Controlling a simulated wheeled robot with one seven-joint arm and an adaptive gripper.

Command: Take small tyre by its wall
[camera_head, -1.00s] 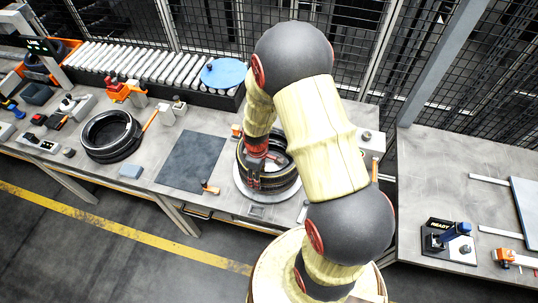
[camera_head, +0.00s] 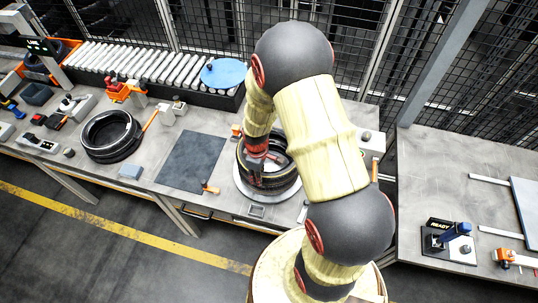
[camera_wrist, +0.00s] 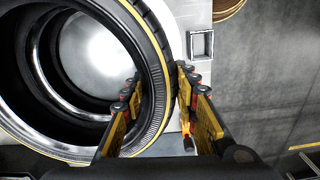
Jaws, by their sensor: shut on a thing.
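The small tyre (camera_head: 286,184) is black with a thin yellow line. It lies flat on a pale round plate (camera_head: 243,189) at the front edge of the bench, in the middle of the head view. My gripper (camera_head: 257,175) reaches down over its left side. In the wrist view the tyre (camera_wrist: 152,62) fills the left, with its wall between my two fingers. My gripper (camera_wrist: 162,92) is shut on that wall, one finger inside the ring and one outside. The lower finger ends are partly hidden by the tyre.
Another black tyre (camera_head: 112,152) lies on the bench to the left. A dark mat (camera_head: 192,160) lies between them. A roller conveyor (camera_head: 140,62) and mesh fence stand behind. A separate table (camera_head: 440,180) is at the right.

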